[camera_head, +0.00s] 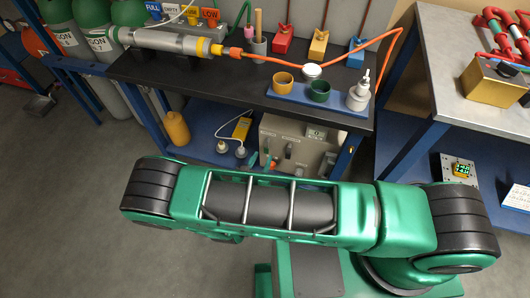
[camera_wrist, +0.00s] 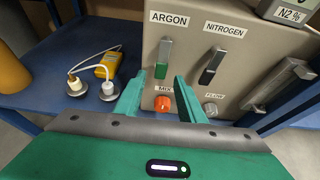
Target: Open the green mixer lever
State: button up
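The grey-beige mixer box (camera_wrist: 270,70) stands on the blue lower shelf; it also shows in the head view (camera_head: 303,142). The green lever (camera_wrist: 161,71) is on its front face under the ARGON label, its green end hanging down below a silver part. My gripper (camera_wrist: 158,90) is in front of the box, its two teal fingers spread apart and empty. The lever's green end appears between the fingers in the wrist view, with no contact visible. How far the fingertips are from the lever I cannot tell. My arm crosses the lower part of the head view.
Right of the green lever is a black-ended lever (camera_wrist: 211,67) under NITROGEN. An orange MIX knob (camera_wrist: 163,104) and a grey FLOW knob (camera_wrist: 210,109) sit below. A yellow meter (camera_wrist: 108,65) with cabled round fittings lies left. The dark bench top (camera_head: 200,72) overhangs the shelf.

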aim_at(266, 152)
jog(key=shift+x, duration=2.4)
jog(key=shift+r, duration=0.1)
jog(key=shift+s, duration=0.1)
grip_shut()
